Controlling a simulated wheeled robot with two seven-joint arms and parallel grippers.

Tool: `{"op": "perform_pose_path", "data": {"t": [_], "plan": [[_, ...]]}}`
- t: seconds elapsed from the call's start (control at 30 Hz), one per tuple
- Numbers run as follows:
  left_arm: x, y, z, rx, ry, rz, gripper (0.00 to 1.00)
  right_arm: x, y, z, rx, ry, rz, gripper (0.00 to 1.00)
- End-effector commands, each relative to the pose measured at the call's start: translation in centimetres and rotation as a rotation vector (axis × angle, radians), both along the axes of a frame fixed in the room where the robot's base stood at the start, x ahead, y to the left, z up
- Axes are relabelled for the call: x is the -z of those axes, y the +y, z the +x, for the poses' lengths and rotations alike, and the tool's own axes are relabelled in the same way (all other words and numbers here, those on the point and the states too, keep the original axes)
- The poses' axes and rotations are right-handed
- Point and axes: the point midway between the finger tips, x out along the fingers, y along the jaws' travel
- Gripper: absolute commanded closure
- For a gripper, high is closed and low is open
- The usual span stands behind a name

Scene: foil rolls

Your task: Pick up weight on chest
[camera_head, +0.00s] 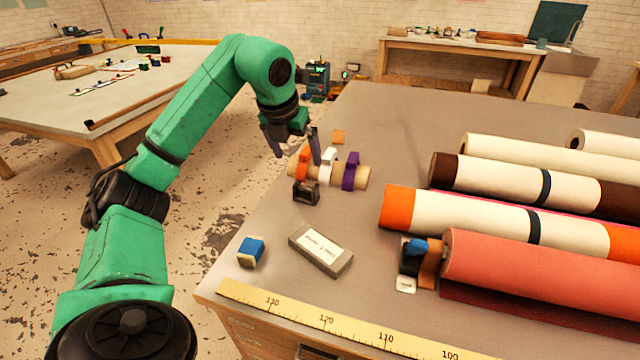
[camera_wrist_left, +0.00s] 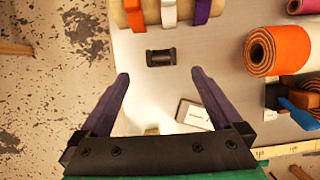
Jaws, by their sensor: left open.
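The grey-topped chest (camera_head: 400,130) fills the right of the head view. A small dark, spool-shaped block (camera_head: 306,192), which looks like the weight, sits on it near the left edge, in front of a tan roll. My left gripper (camera_head: 295,150) hangs open and empty near this roll's left end, above and behind the dark block. In the left wrist view the dark block (camera_wrist_left: 161,57) lies just past the open fingertips (camera_wrist_left: 160,76), roughly centred between them. I see no contact. My right gripper is not in view.
The tan roll (camera_head: 325,175) carries orange, white and purple bands. A grey labelled block (camera_head: 320,250) and a blue-topped block (camera_head: 251,252) lie nearer the front. Large fabric rolls (camera_head: 540,260) cover the right. A yellow ruler (camera_head: 340,325) runs along the front edge.

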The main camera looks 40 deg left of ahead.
Motion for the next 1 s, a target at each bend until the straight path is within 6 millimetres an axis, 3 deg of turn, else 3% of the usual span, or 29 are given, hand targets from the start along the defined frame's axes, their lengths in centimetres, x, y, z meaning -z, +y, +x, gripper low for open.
{"op": "perform_pose_path", "data": {"t": [0.27, 0.63, 0.87, 0.9, 1.0], "plan": [[6.3, 0.7, 2.4, 0.0, 0.005, -0.001, 0.0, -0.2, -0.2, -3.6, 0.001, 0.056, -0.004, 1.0], [11.6, 0.9, 4.5, -0.001, 0.003, -0.002, 0.0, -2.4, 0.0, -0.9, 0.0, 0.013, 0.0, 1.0], [12.4, 1.0, 4.8, 0.0, 0.0, 0.0, 0.0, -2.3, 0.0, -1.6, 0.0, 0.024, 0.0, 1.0], [12.4, 1.0, 4.8, 0.0, 0.0, 0.0, 0.08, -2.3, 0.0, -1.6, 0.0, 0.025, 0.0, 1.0], [12.3, 1.0, 4.8, 0.0, 0.0, 0.0, 0.46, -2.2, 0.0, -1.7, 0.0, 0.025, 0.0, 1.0]]}}
